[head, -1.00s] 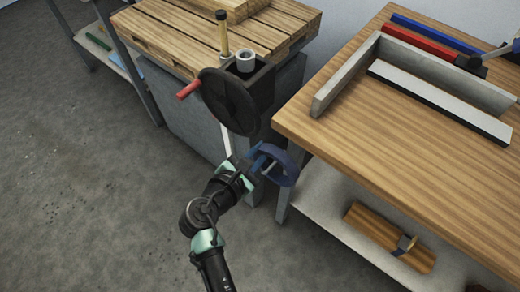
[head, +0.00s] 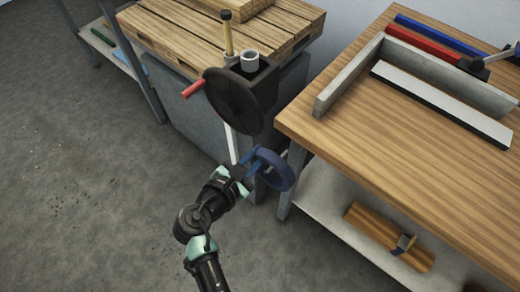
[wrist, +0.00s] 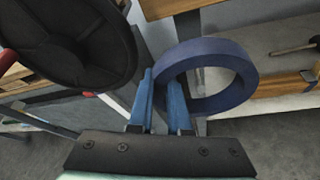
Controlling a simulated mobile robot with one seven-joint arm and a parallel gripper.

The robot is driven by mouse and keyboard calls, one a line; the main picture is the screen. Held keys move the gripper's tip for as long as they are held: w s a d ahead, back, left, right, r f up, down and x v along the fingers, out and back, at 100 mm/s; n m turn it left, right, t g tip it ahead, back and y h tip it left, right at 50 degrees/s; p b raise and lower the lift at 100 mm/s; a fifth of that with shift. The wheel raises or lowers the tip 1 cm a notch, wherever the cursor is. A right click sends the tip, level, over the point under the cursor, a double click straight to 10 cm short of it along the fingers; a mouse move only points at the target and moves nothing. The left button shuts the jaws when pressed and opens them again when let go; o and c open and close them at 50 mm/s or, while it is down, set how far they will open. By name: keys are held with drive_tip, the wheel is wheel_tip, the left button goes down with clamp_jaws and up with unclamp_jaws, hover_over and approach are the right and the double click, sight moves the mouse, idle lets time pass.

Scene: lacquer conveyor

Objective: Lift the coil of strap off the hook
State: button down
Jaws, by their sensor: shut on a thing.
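The coil of strap is a dark blue ring (head: 285,172). In the head view it is held at the end of my arm, beside the wooden table's near left corner. In the wrist view the coil (wrist: 208,48) is ahead of the jaws, its left side between the two blue fingers. My gripper (head: 256,167) is shut on that side of the ring; its fingers also show in the wrist view (wrist: 163,100). I cannot clearly make out the hook in either current view.
A black disc (head: 234,101) with a red handle (head: 194,89) stands just behind and left of the gripper. The wooden table (head: 400,160) is to the right, with a lower shelf (head: 335,215) holding a brown piece. Open floor (head: 90,200) lies left.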

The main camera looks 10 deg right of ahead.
drive_tip(key=s+a+p, duration=0.2)
drive_tip(key=s+a, duration=0.3)
drive_tip(key=a, duration=0.2)
drive_tip(key=shift+s, duration=0.2)
idle(0.9)
drive_tip(key=shift+d, duration=0.1)
idle(0.5)
